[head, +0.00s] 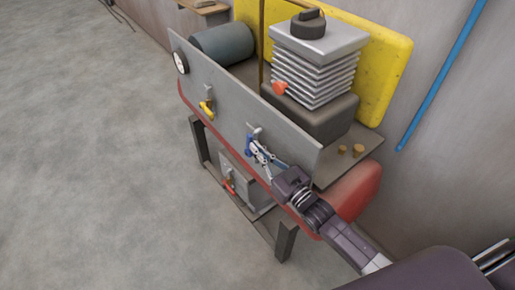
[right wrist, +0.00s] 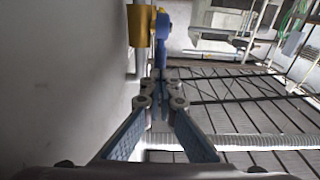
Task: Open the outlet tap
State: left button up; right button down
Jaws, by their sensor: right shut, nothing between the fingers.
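A tap with a blue handle (head: 249,144) sits on the front of the grey panel. In the right wrist view its brass body (right wrist: 141,25) and blue handle (right wrist: 161,48) show just beyond the fingertips. A second tap with a yellow handle (head: 207,108) is farther left on the panel. A third tap with a red-orange handle (head: 229,186) is lower, on a grey box under the machine. Which one is the outlet tap is not marked. My right gripper (head: 257,153) is shut and empty, right at the blue handle; I cannot tell whether they touch. My left gripper is out of view.
A ribbed grey block (head: 313,72) with a black cap and a red knob (head: 280,88) stands behind the panel (head: 290,138). A round gauge (head: 181,62) is at its left end. Dark legs (head: 286,240) carry the machine. The floor (head: 90,170) to the left is clear.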

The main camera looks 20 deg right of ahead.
jog(key=shift+w+a+r, duration=0.2)
jog(key=shift+w+r, duration=0.4)
jog(key=shift+w, duration=0.05)
jog(key=f+b+v, duration=0.1)
jog(key=v, duration=1.4)
jog(key=shift+s+b, duration=0.2)
jog(key=shift+b, duration=0.15)
jog(key=shift+f, duration=0.15)
